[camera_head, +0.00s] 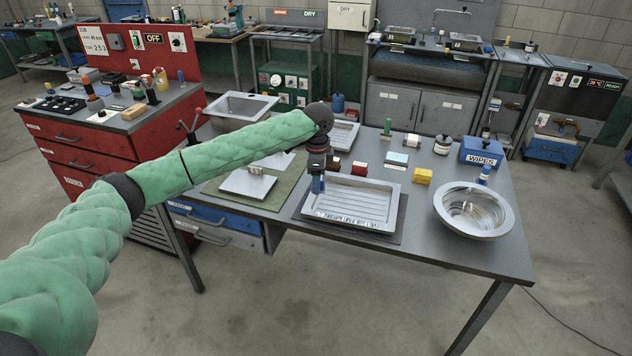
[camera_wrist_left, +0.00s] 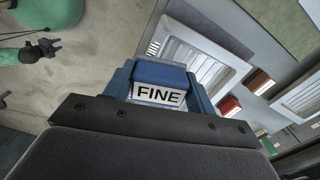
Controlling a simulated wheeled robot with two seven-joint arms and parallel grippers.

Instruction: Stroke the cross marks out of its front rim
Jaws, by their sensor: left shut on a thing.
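My left gripper (camera_head: 318,180) is shut on a blue block (camera_wrist_left: 160,74) with a white face reading "FINE". In the head view it is over the left end of a ridged metal tray (camera_head: 352,203), on a dark mat. The tray also shows in the wrist view (camera_wrist_left: 183,68), behind the block. I cannot tell whether the block touches the tray. The tray's front rim (camera_head: 347,224) shows in the head view, but cross marks cannot be made out. My right gripper (camera_wrist_left: 45,49) is small at the wrist view's upper left; its jaw state is unclear.
A round metal basin (camera_head: 474,210) stands to the right. A yellow block (camera_head: 422,176), a red block (camera_head: 360,168) and a blue "WIPES" box (camera_head: 482,152) are behind. A green mat (camera_head: 232,187) with a metal plate (camera_head: 247,185) lies left. Bare tabletop shows between tray and basin.

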